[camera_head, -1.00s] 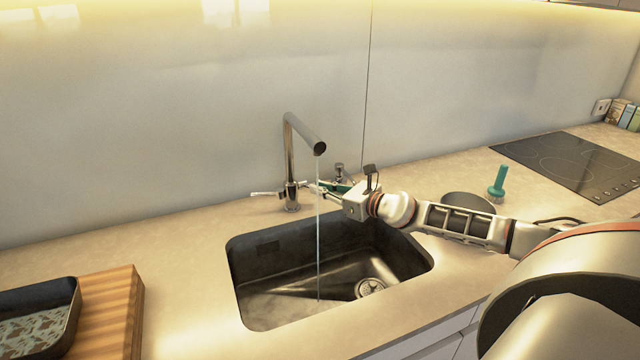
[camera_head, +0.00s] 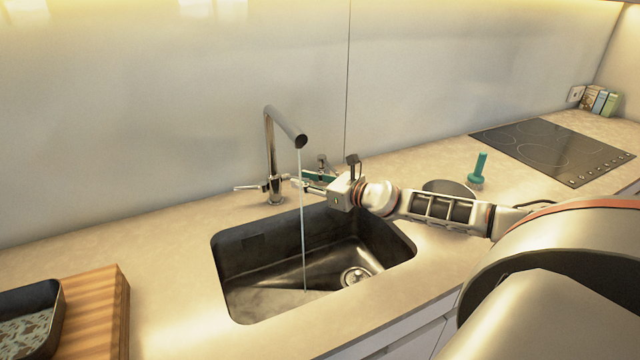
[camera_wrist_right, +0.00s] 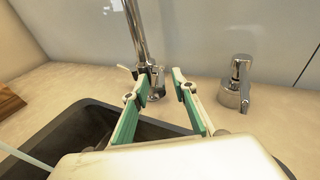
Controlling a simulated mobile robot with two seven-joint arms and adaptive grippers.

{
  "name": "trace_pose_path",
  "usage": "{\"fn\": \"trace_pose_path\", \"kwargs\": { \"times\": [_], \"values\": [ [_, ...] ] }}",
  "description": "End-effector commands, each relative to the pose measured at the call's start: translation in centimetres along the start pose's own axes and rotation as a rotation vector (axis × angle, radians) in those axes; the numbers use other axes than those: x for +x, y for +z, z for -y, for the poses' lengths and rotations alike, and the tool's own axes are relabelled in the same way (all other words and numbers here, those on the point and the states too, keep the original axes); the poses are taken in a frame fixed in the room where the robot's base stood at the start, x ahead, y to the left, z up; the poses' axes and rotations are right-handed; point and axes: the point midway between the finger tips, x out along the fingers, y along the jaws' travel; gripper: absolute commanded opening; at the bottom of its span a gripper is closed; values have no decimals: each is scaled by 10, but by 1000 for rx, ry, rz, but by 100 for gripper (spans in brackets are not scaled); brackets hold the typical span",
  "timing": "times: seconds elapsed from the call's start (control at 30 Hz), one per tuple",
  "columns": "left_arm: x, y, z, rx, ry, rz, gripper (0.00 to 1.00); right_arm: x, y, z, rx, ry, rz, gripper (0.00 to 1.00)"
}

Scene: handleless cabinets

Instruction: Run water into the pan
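The chrome tap (camera_head: 271,150) stands behind the sink, its side lever (camera_head: 245,187) pointing left. A thin stream of water (camera_head: 302,220) falls from its spout into the dark sink (camera_head: 235,275). No pan is under the stream. A dark rectangular pan-like dish (camera_head: 50,325) with a patterned inside sits at the lower left, cut off by the frame. A dark round thing (camera_head: 452,187), perhaps a pan, is partly hidden behind my right arm. My right gripper (camera_head: 293,181) is beside the tap body. In the wrist view its teal-padded fingers (camera_wrist_right: 161,87) are apart and empty.
A wooden board (camera_head: 98,315) lies left of the sink under the dish. A short chrome fitting (camera_wrist_right: 236,85) stands right of the tap. A teal upright object (camera_head: 478,168) and a black hob (camera_head: 550,148) are farther right. The counter's front strip is clear.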

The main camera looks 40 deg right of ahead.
Motion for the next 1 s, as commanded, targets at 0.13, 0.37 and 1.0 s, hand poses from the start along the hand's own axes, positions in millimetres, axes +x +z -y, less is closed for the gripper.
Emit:
{"fn": "trace_pose_path", "kwargs": {
  "times": [0.13,0.37,1.0],
  "values": [
    [0,0,-1,-1,1,-1,40,-13,-2,1,-1,-1,-3,27],
    [1,0,-1,-2,1,-1,40,-36,-2,0,1,0,-3,27],
    [1,-1,-1,-3,1,-1,40,-91,-1,-1,3,1,0,27]
  ]
}}
